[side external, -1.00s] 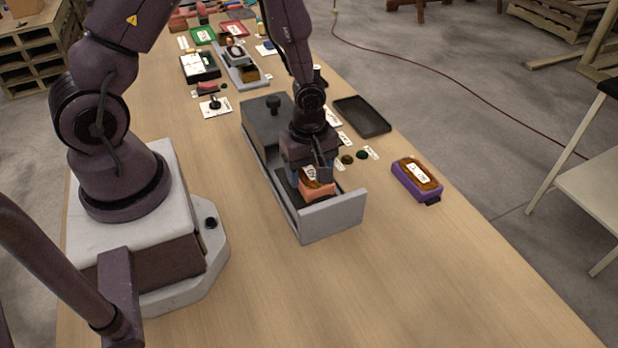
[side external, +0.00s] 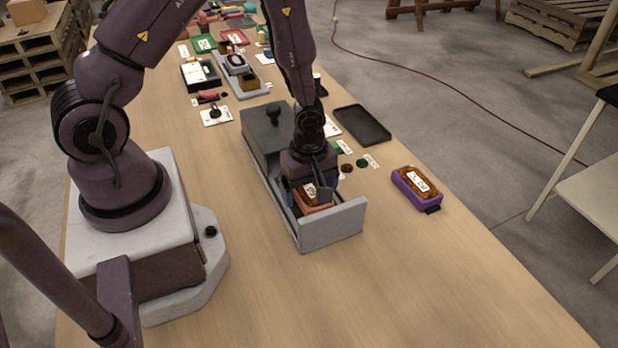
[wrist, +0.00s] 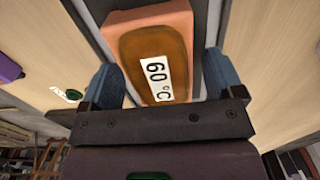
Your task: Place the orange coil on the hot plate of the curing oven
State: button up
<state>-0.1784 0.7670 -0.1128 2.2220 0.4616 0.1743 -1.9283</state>
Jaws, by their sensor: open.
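The orange coil (side external: 318,208) is an orange block with a brown top and a "60 °C" label; it also shows close up in the wrist view (wrist: 148,22). It sits inside the pulled-out drawer (side external: 333,225) of the grey curing oven (side external: 266,130), on the dark plate there, which the coil and my gripper mostly hide. My gripper (side external: 313,192) is directly above the coil, pointing down. In the wrist view its blue fingers (wrist: 165,78) are open, one on each side of the coil, with a gap visible at least on the right.
A purple block with a brown labelled top (side external: 416,188) stands on the table right of the drawer. A black tray (side external: 362,125) and small round pieces (side external: 361,163) with labels lie behind it. More parts crowd the far end. The near table is clear.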

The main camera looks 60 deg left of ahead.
notch_tip(320, 180, up, 12)
jog(key=r, duration=0.1)
notch_tip(320, 180, up, 10)
jog(key=m+t+y, duration=0.1)
jog(key=m+t, duration=0.1)
jog(key=m, duration=0.5)
send_over(309, 188)
jog(key=s, duration=0.2)
jog(key=s+d+r+m+t+h, duration=0.1)
jog(key=s+d+r+m+t, duration=0.1)
jog(key=s+r+m, duration=0.6)
jog(key=r+m+t, duration=0.1)
jog(key=m, duration=0.2)
jog(key=shift+s+r+t, duration=0.2)
jog(key=shift+r+t, duration=0.1)
jog(key=shift+c, duration=0.5)
